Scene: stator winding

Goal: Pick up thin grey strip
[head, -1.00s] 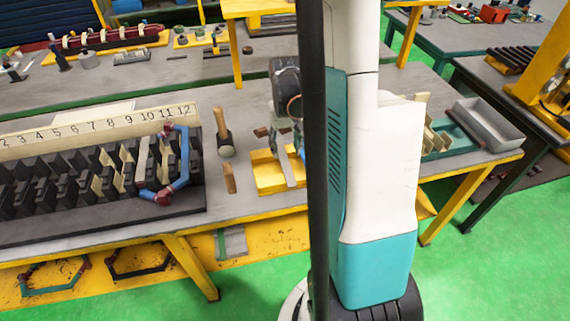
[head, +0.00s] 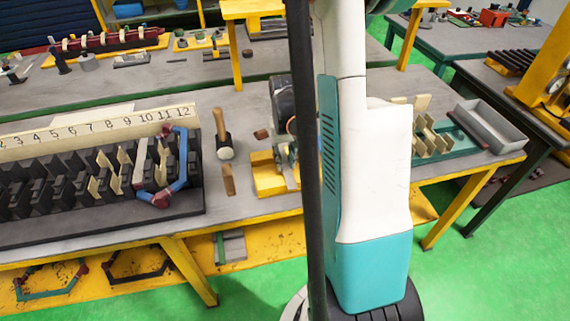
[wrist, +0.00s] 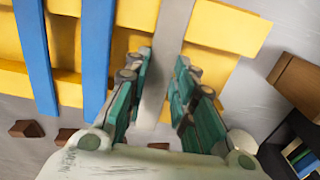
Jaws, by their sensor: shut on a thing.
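The thin grey strip (wrist: 172,30) runs lengthwise between the two green-padded fingers of my gripper (wrist: 162,62) in the wrist view. It lies across a yellow holder (wrist: 222,28); I cannot tell whether it is lifted clear. My gripper is shut on the strip. Two blue strips (wrist: 36,55) lie across the same holder to the left of the fingers. In the head view the yellow holder (head: 268,178) sits near the table's front edge, and my arm hides much of it and the gripper.
A numbered slotted rack (head: 90,130) fills the table's left. A green rack (head: 460,143) and grey tray (head: 492,125) are at right. Brown wedges (wrist: 27,128) lie near the holder.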

